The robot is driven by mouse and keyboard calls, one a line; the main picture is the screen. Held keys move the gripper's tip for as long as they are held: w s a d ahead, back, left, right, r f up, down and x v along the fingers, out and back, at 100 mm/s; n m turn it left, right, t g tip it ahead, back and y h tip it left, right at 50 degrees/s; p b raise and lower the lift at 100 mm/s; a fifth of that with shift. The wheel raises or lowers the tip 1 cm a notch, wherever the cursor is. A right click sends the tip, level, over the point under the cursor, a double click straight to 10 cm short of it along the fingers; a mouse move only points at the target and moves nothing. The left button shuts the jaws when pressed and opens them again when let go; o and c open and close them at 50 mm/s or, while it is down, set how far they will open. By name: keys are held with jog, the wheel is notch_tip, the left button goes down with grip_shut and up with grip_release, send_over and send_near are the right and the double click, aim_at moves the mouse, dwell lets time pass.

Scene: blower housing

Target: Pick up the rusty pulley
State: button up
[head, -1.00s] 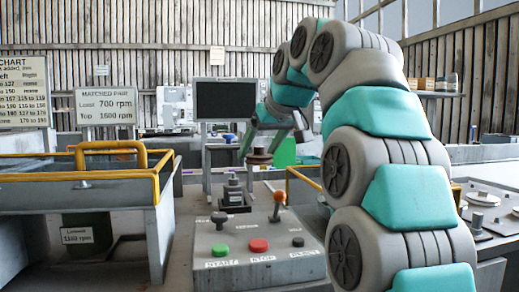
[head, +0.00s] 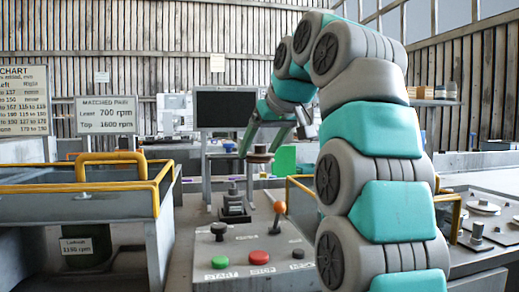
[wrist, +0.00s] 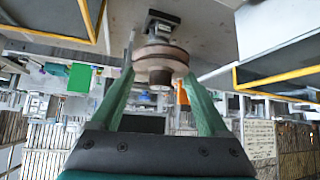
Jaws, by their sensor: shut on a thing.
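The rusty pulley (head: 259,154) is a small brown stepped disc, held in the air near the middle of the head view. In the wrist view the pulley (wrist: 160,62) sits between two green fingers, with its stub toward the camera. My gripper (head: 264,142) is shut on it; the wrist view also shows the gripper (wrist: 161,70) with a finger against each side of the rim. The fingertips are partly hidden by the pulley.
A control box (head: 258,240) with green and red buttons and an orange-knobbed lever stands in front. A dark stepped post (head: 235,205) rises behind it. Yellow-railed guards (head: 110,158) flank the left, and a monitor (head: 226,106) stands behind.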

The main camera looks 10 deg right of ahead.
jog(key=s+r, duration=0.2)
jog(key=s, duration=0.6)
jog(key=shift+b, duration=0.4)
jog(key=shift+d+f, duration=0.1)
